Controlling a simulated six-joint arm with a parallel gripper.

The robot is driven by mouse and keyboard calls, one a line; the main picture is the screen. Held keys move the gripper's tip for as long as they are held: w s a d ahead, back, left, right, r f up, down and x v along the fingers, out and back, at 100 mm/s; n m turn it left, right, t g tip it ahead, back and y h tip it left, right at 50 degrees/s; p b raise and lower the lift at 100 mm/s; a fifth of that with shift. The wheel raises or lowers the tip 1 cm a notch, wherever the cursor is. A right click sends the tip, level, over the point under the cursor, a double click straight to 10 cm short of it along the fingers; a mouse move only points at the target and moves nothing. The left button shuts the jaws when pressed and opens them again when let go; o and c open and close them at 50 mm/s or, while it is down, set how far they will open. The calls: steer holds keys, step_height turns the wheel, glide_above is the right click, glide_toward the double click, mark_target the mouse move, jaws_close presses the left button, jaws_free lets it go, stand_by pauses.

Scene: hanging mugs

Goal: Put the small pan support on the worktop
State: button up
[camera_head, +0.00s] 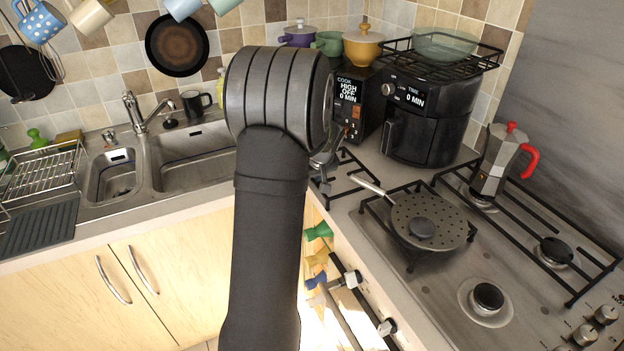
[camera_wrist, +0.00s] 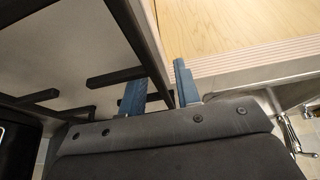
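In the head view a small black pan support (camera_head: 345,187) lies on the rear left of the hob, partly hidden behind my arm. In the wrist view black bars of a pan support (camera_wrist: 128,38) run close to my gripper (camera_wrist: 160,88). Its two blue fingers stand apart, with a long black bar passing between them. I cannot tell whether both fingers touch the bar. In the head view my arm hides most of the gripper. The worktop (camera_head: 345,148) shows as a pale strip beside the hob.
A perforated pan (camera_head: 432,218) sits on another support on the hob. A moka pot (camera_head: 500,160) stands at the right and a black air fryer (camera_head: 432,115) behind. The sink (camera_head: 190,155) and dish rack (camera_head: 45,175) are left.

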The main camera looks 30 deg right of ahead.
steer(key=v, duration=1.2)
steer(key=shift+r, duration=0.2)
steer(key=shift+w+f, duration=0.1)
steer(key=x, duration=1.2)
steer(key=shift+f, duration=0.15)
steer(key=shift+a+r, duration=0.25)
steer(key=shift+r, duration=0.25)
steer(key=shift+a+r, duration=0.25)
steer(key=shift+r, duration=0.2)
